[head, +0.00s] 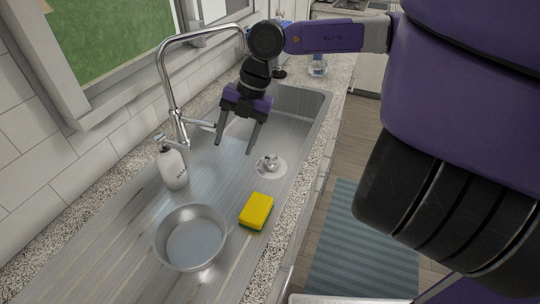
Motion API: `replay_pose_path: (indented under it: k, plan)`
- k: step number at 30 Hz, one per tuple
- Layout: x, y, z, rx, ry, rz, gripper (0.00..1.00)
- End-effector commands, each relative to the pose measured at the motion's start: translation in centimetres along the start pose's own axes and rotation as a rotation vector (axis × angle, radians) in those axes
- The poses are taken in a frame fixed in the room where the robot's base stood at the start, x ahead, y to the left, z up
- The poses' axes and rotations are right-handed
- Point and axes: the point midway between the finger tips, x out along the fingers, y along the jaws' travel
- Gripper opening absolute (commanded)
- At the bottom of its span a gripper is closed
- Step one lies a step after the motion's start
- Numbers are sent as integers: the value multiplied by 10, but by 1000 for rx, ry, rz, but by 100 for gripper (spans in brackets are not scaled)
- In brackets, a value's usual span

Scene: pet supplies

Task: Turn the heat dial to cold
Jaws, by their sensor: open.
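A small chrome knob (269,161) stands on a pale round plate on the steel surface by the sink basin, near the right counter edge. It looks like the heat dial, but I can see no hot or cold marks on it. My gripper (234,148) is open with its fingers pointing down, above the sink area. It is to the left of the knob and apart from it, with nothing between the fingers. A tall chrome tap (167,85) with a side lever (203,127) rises behind the gripper, close to its left finger.
A white soap bottle (172,168) stands by the wall. A metal bowl (191,239) and a yellow sponge (257,210) are on the near drainboard. The window and tiled wall bound the left side. A blue striped mat (365,240) lies on the floor.

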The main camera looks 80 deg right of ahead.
Motion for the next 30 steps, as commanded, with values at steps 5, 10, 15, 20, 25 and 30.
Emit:
replay_pose_path:
  k: [5,10,15,20,25,30]
  plan:
    - [1,-62,52,245,-181,-195,62]
    - [-7,-80,69,410,-279,-244,62]
    - [-6,-85,70,498,-297,-251,62]
    - [10,-90,73,506,-293,-249,62]
    - [35,-98,78,504,-291,-249,62]
    - [54,-104,83,503,-293,-248,62]
